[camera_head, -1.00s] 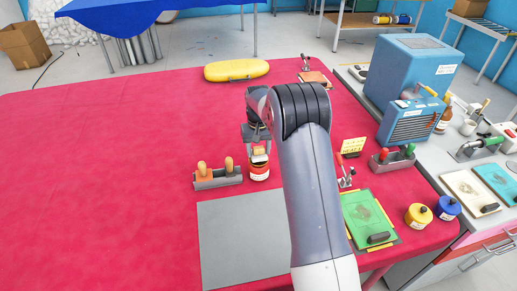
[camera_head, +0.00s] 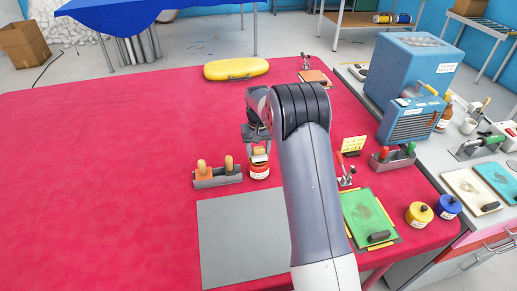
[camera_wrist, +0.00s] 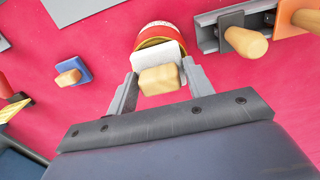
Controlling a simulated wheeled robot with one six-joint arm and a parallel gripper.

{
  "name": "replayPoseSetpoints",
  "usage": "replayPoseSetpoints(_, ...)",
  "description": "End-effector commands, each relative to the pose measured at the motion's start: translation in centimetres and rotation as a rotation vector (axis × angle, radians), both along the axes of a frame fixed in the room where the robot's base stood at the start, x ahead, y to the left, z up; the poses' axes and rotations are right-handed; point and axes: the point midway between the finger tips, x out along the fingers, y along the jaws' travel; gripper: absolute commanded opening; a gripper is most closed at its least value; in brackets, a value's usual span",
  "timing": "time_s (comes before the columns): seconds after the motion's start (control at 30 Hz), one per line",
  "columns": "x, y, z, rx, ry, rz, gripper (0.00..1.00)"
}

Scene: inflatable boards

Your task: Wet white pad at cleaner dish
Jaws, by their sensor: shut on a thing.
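The white pad (camera_wrist: 158,55) has a light wooden handle (camera_wrist: 160,79). My gripper (camera_wrist: 158,84) is shut on this handle, one finger on each side. The handle also shows in the head view, just under my gripper (camera_head: 258,146). The cleaner dish, a round red and white container (camera_head: 259,171), stands on the red table, directly below the pad. In the wrist view the dish (camera_wrist: 158,30) is partly hidden behind the pad. I cannot tell whether the pad touches what is inside.
A grey rack (camera_head: 218,181) with wooden-handled tools stands close left of the dish. A grey sheet (camera_head: 240,235) lies in front. A blue pad with a wooden handle (camera_wrist: 72,72) lies nearby. The table's left side is clear; a blue machine (camera_head: 412,75) stands right.

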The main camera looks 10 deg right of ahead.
Motion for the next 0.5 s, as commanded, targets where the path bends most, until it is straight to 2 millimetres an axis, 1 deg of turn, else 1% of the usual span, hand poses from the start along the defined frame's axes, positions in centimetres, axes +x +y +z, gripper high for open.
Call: replayPoseSetpoints(0.5,-0.01,0.00,-0.68,0.000,0.000,0.000,0.31)
